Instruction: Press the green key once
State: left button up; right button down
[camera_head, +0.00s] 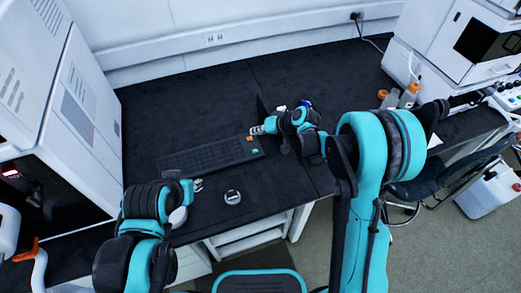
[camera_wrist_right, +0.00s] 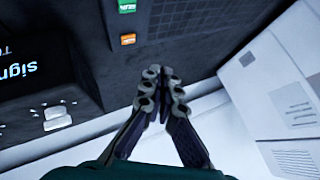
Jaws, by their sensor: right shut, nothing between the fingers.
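The green key (camera_head: 254,151) sits at the right end of a dark keyboard (camera_head: 205,157) lying on the black bench. An orange key (camera_head: 249,138) is just behind it. In the right wrist view the green key (camera_wrist_right: 127,6) is at the top edge, with the orange key (camera_wrist_right: 128,39) below it. My right gripper (camera_head: 257,130) is just behind the orange key; in the wrist view its fingertips (camera_wrist_right: 160,73) are together and empty, apart from both keys. My left gripper (camera_head: 198,184) is near the keyboard's front edge, its jaws too small to read.
A thin dark upright panel (camera_head: 262,108) stands behind my right gripper. White instruments (camera_head: 75,90) flank the bench. Orange-capped bottles (camera_head: 409,95) stand at the right. The bench's back middle is clear.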

aim_at(257, 151)
jog(key=shift+f, duration=0.1)
notch_tip(257, 151, down, 9)
jog(key=b, duration=0.6)
jog(key=shift+r, duration=0.2)
jog(key=shift+b, duration=0.3)
dwell(1.0)
jog(key=shift+f+b, duration=0.35)
jog(key=shift+f, duration=0.05)
jog(key=shift+f+b, duration=0.35)
jog(key=shift+b, duration=0.05)
dwell(0.4)
dwell(0.4)
jog(key=shift+r+p, duration=0.5)
jog(key=shift+r, duration=0.3)
